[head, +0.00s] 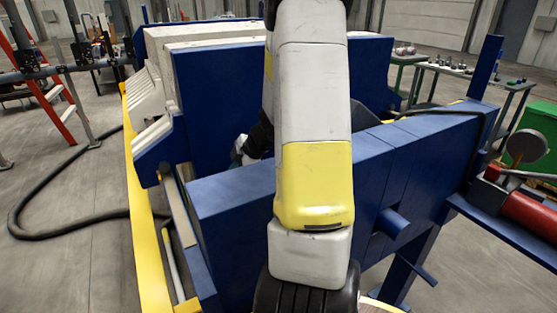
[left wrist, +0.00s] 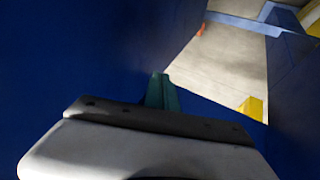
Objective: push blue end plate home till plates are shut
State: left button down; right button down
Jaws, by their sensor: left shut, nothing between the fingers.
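The blue end plate (head: 218,92) stands upright in the press in the head view, in front of the pale filter plates (head: 190,45). My left gripper (head: 238,152) is low in the space between the end plate and the blue front frame (head: 245,215), partly behind my arm. In the left wrist view its teal fingers (left wrist: 161,92) are shut and empty, close to a dark blue face. I cannot tell whether they touch it. My right gripper is not in view.
A yellow rail (head: 142,215) runs along the left side of the press. A black hose (head: 65,225) lies on the floor at left. A red cylinder (head: 530,210) is at right.

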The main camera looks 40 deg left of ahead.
pick_arm(q)
jog(key=shift+w+a, duration=0.2)
jog(key=shift+a, duration=0.45)
jog(key=shift+w+a, duration=0.2)
jog(key=shift+a, duration=0.45)
